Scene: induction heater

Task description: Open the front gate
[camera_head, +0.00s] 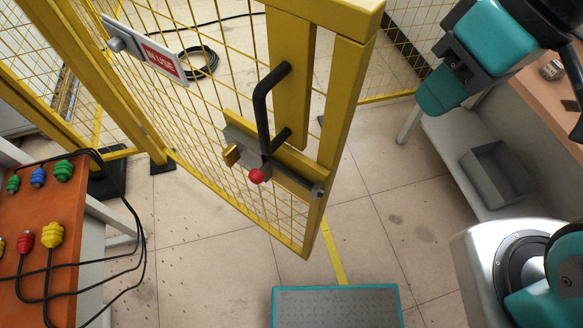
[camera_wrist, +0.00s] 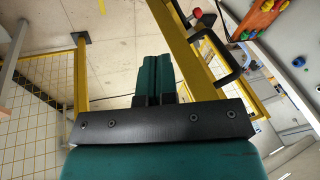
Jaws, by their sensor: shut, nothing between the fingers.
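The front gate (camera_head: 312,215) is a yellow frame with wire mesh. It stands at an angle, and its free edge is apart from any post I can see. A black bar handle (camera_head: 262,105) and a grey latch with a red knob (camera_head: 257,176) sit near that edge. In the wrist view, the gate's yellow edge (camera_wrist: 185,48), the handle (camera_wrist: 229,76) and the red knob (camera_wrist: 196,12) lie right of the fingers. My gripper (camera_head: 438,97) is at the upper right, clear of the handle. Its teal fingers (camera_wrist: 154,75) are together and empty.
An orange panel (camera_head: 40,215) with coloured plugs and black cables is at the left. A grey bench (camera_head: 455,150) with a grey bin (camera_head: 497,174) stands at the right. A teal-edged grey platform (camera_head: 335,308) is at the bottom. Floor (camera_head: 385,195) shows between gate and bench.

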